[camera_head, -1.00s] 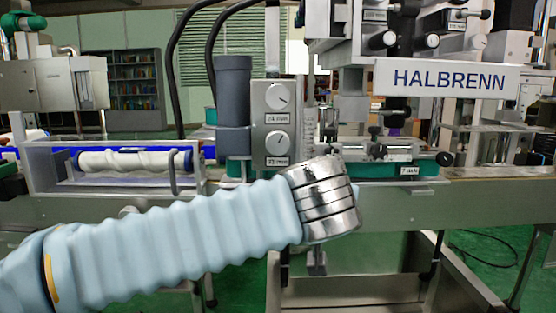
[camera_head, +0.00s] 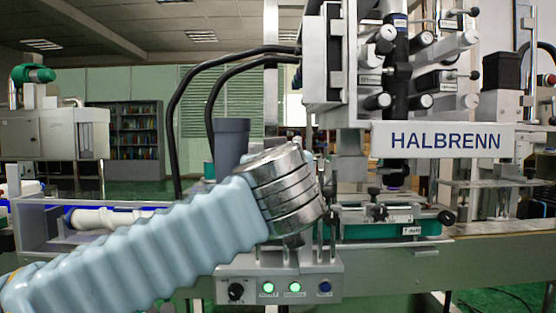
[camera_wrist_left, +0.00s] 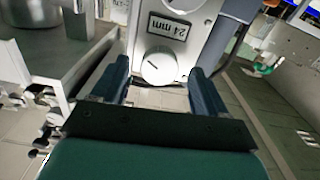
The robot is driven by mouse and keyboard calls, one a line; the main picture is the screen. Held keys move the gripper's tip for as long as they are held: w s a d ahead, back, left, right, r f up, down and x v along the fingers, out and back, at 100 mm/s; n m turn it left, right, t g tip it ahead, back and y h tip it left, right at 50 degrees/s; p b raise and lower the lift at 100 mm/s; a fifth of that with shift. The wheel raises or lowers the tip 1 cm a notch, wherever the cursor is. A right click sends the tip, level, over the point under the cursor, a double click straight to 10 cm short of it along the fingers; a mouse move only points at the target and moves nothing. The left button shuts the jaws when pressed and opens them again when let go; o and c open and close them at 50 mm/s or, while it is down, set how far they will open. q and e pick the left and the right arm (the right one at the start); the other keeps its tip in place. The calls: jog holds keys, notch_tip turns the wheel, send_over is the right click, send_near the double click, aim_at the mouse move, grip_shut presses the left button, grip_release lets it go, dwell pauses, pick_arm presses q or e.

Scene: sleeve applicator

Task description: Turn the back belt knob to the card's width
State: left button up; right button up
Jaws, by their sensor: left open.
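In the left wrist view, a round pale knob (camera_wrist_left: 158,62) with a short dark pointer line sits on a light grey panel (camera_wrist_left: 140,22). A card reading "24 mm" (camera_wrist_left: 170,26) appears upside down beside it. My left gripper (camera_wrist_left: 160,72) is open, one dark finger on each side of the knob, with gaps visible; I see no contact. Part of another round dial shows at the top edge. In the head view, my left wrist hides the knobs and cards. My right gripper is in neither current view.
The HALBRENN machine head (camera_head: 445,140) overhangs on the right. A dark grey cylinder (camera_head: 232,135) stands beside the hidden panel. Below the wrist is a control box (camera_head: 262,268) with lit green buttons. A white roll (camera_head: 100,218) lies in a tray at left.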

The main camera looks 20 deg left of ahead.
pick_arm(q)
jog(key=shift+w+a, duration=0.2)
jog(key=shift+w, duration=0.5)
jog(key=c, duration=1.1)
jog(key=shift+o, duration=0.2)
jog(key=shift+m, duration=0.4)
